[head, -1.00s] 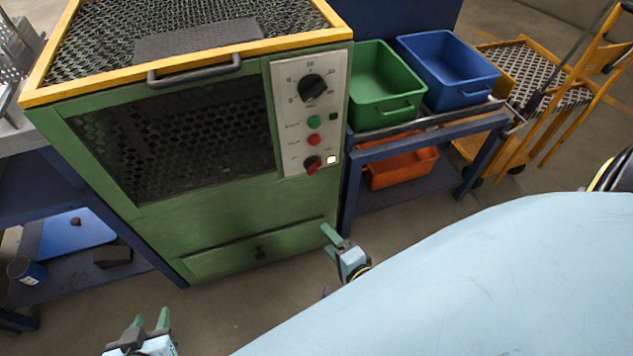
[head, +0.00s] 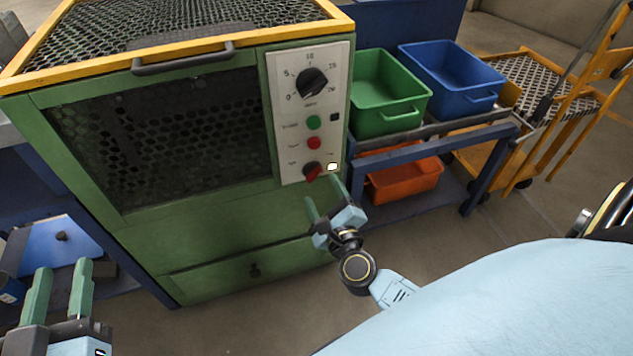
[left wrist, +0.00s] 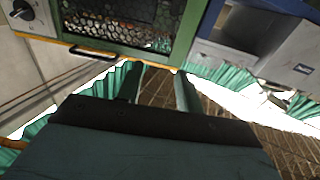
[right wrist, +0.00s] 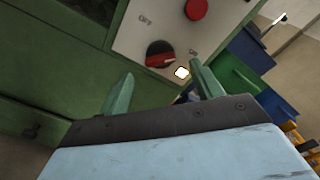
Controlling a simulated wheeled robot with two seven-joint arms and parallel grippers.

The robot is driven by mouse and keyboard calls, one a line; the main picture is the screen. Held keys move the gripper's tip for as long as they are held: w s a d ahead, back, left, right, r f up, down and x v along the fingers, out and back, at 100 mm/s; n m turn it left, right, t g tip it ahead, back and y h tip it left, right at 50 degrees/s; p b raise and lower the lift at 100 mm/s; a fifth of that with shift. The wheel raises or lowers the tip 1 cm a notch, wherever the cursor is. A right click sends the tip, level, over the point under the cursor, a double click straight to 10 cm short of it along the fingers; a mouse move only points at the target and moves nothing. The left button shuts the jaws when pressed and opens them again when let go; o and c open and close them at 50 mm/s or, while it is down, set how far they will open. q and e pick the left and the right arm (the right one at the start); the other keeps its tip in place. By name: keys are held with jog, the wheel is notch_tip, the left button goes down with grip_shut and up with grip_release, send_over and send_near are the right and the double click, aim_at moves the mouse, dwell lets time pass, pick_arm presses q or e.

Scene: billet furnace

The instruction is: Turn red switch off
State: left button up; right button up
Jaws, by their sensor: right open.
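The red switch (head: 313,171) is a red and black rotary knob at the bottom of the furnace's pale control panel (head: 278,92). A small lit white lamp (head: 332,166) is beside it. In the right wrist view the knob (right wrist: 160,54) sits between "OFF" and "ON" labels, its red bar tilted toward the right. My right gripper (head: 322,196) is open and empty, just below and in front of the switch; its fingers (right wrist: 160,88) do not appear to touch the knob. My left gripper (head: 58,290) is open and empty at the lower left, away from the panel.
Above the switch are a red button (head: 314,143), a green button (head: 313,122) and a black dial (head: 311,82). Right of the green furnace (head: 215,235), a blue cart (head: 432,152) carries green (head: 385,98) and blue (head: 450,75) bins. Floor in front is clear.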

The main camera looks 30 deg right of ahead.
aim_at(315, 177)
jog(key=x, duration=0.5)
jog(key=shift+b, duration=0.3)
pick_arm(q)
jog(key=r, duration=0.1)
jog(key=r+t, duration=0.1)
jog(key=r+t+h, duration=0.1)
jog(key=shift+s+d+r, duration=0.2)
jog(key=shift+s+d, duration=0.05)
pick_arm(e)
jog(key=c, duration=1)
